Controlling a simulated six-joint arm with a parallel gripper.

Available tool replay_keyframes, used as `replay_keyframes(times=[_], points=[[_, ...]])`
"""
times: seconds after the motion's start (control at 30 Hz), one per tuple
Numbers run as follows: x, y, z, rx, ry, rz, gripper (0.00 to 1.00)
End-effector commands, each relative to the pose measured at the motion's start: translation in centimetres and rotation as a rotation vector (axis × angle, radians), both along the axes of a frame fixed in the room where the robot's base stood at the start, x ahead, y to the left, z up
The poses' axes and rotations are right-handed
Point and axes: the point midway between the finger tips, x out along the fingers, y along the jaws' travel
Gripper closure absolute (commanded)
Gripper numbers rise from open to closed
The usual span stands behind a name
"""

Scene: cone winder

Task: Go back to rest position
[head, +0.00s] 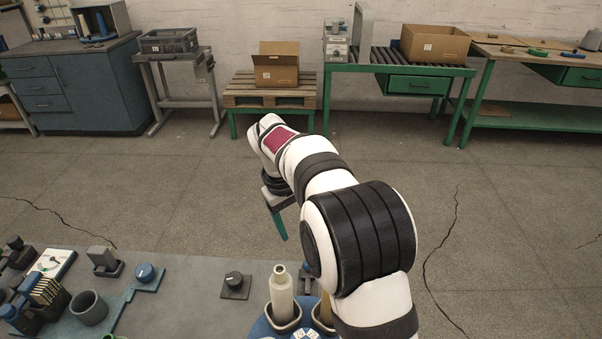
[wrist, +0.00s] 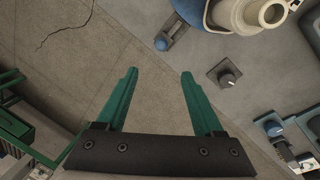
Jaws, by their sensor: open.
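My gripper (wrist: 158,82) shows in the wrist view with its two green fingers spread apart and nothing between them. Below the fingers in that view is bare floor, with the edge of the grey work surface (wrist: 205,30) to the right. In the head view my white and black arm reaches out past the far edge of the work surface, and a green finger of my gripper (head: 278,222) points down over the floor. The other finger is mostly hidden there by my arm.
A pale cone (head: 282,290) stands in a blue-based holder beside my arm; it also shows in the wrist view (wrist: 262,14). A black knob (head: 235,280), a blue knob (head: 145,272) and a grey cup (head: 89,307) sit on the work surface. A cardboard box (head: 276,72) stands on a pallet behind. The floor between is clear.

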Motion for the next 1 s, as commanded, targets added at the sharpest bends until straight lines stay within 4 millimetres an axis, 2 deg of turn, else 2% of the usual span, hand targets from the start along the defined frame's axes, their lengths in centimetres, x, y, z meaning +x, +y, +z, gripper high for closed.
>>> replay_keyframes(times=[0.07, 0.17, 0.2, 0.27, 0.3, 0.4, 0.5, 0.53, 0.6, 0.67, 1.0], points=[[-0.6, -0.5, 0.5, 0.009, 0.001, -0.024, 0.31], [-4.6, -3.4, 3.3, 0.059, 0.011, -0.173, 0.31], [-7.5, -5.1, 4.6, 0.091, 0.019, -0.269, 0.31], [-12.7, -7.3, 6.0, 0.145, 0.035, -0.433, 0.31], [-16.2, -8.4, 6.4, 0.178, 0.045, -0.541, 0.31], [-24.3, -9.9, 5.9, 0.253, 0.073, -0.783, 0.31], [-29.9, -10.1, 4.4, 0.305, 0.097, -0.958, 0.31], [-31.1, -10.1, 3.9, 0.315, 0.103, -0.994, 0.31], [-32.8, -9.9, 3.2, 0.332, 0.111, -1.051, 0.31], [-33.4, -9.9, 2.8, 0.337, 0.116, -1.073, 0.31], [-33.5, -9.8, 2.8, 0.336, 0.118, -1.073, 0.31]])
